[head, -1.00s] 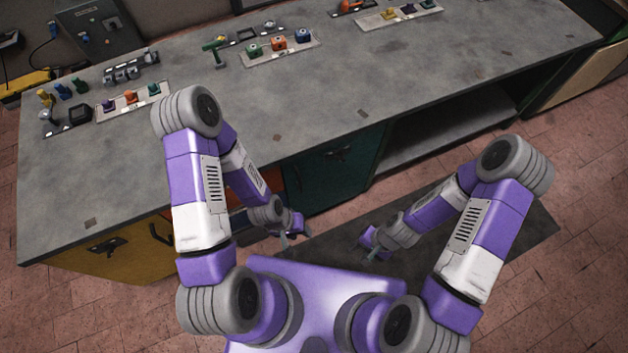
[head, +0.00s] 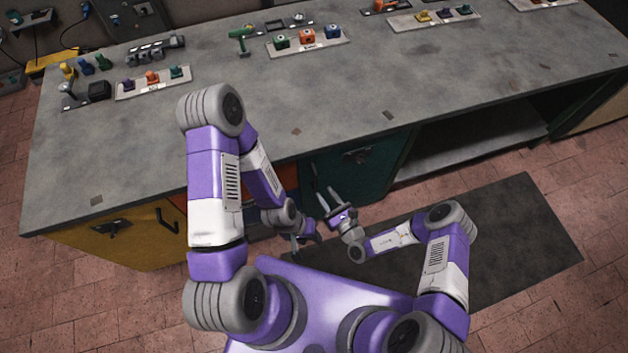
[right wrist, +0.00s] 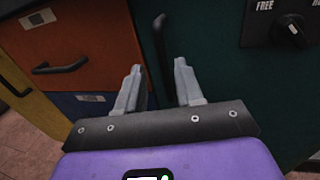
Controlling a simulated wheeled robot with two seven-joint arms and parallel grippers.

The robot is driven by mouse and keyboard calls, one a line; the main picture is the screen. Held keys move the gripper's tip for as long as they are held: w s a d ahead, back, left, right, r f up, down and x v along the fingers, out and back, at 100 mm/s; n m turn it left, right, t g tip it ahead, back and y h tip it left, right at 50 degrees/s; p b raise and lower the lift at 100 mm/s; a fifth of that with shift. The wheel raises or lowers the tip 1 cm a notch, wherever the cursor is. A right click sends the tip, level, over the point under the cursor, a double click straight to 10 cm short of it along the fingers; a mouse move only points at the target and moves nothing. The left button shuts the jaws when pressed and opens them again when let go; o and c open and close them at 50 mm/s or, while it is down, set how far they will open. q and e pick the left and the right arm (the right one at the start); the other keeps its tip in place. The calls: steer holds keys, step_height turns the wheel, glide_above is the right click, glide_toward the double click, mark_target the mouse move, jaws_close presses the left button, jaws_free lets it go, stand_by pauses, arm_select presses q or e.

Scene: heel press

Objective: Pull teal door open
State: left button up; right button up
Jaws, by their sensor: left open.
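The teal door (head: 375,175) is shut, in the front of the workbench, and fills much of the right wrist view (right wrist: 225,80). Its black upright bar handle (right wrist: 161,45) is near the door's left edge. My right gripper (head: 324,192) is open and points at the door. In the right wrist view its fingertips (right wrist: 158,68) are spread, with the handle showing between and beyond them; I see no contact. My left gripper (head: 294,243) is open, low in front of the drawers, left of my right gripper. Both look empty.
A dial marked FREE (right wrist: 291,33) is on the door's upper part. An orange drawer (right wrist: 75,50) and a blue drawer (right wrist: 90,103) are left of the door. An open shelf (head: 470,145) is to its right. A dark mat (head: 510,235) lies on the floor.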

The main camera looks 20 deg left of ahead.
mark_target(316, 180)
steer(key=shift+t, duration=0.3)
steer(key=x, duration=0.2)
steer(key=b+x, duration=0.1)
steer(key=x, duration=0.4)
steer(key=shift+w+a+f+b, duration=0.2)
steer(key=shift+w+f+b, duration=0.05)
steer(key=shift+b, duration=0.15)
jaws_close()
